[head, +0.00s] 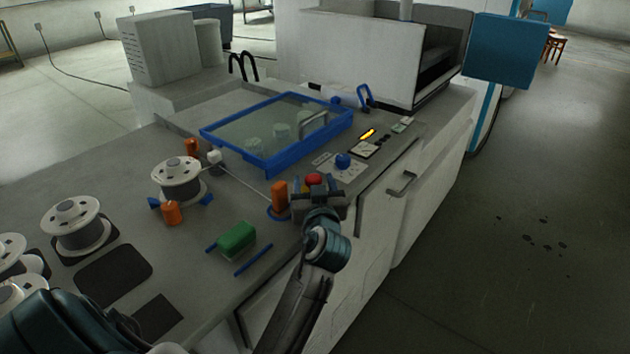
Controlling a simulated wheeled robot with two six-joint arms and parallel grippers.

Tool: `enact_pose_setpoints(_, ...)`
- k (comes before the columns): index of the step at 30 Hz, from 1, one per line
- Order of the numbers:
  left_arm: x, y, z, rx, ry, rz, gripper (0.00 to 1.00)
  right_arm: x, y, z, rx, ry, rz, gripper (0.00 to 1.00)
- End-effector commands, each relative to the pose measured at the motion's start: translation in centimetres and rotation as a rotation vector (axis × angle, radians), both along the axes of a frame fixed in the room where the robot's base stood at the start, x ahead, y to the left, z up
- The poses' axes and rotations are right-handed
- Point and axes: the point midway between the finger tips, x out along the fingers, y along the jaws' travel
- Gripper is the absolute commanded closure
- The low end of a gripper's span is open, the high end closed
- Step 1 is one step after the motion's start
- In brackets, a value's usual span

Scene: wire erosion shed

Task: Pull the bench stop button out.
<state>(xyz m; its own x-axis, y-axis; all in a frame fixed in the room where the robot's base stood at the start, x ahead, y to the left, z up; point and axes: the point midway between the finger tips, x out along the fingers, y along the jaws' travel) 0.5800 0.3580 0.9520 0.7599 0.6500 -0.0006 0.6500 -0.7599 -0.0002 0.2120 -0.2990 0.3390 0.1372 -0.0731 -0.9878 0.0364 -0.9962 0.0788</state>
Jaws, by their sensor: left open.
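The red stop button (313,180) is near the front edge of the grey bench, left of the blue knob. Only its red top shows; its base is hidden behind my gripper. My left gripper (315,188) is open at the button, its fingers to either side of the red top in the picture. I cannot tell whether the fingers touch it, or whether the button is pressed in or out. My right gripper is not in view.
An orange post (279,195) stands close left of my gripper. A blue knob (343,160) is to the right. A blue-framed clear cover (265,165) lies behind. A green block (237,239) and white spools (177,180) are left. A drawer handle (402,183) sticks out in front.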

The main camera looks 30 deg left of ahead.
Motion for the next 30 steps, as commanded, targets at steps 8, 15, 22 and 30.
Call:
enact_pose_setpoints(8, 0.0, 0.0, 0.0, 0.000, 0.000, 0.000, 0.88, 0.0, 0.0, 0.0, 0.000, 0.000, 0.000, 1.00)
enact_pose_setpoints(15, 0.1, 0.0, 0.9, 0.000, -0.004, -0.001, 1.00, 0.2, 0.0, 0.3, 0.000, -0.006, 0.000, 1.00)
enact_pose_setpoints(22, 0.0, 0.0, 1.5, 0.002, -0.004, -0.001, 1.00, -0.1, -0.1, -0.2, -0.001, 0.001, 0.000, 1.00)
enact_pose_setpoints(30, 0.0, 0.0, 1.4, 0.002, -0.004, -0.001, 0.42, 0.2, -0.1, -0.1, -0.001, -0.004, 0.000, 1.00)
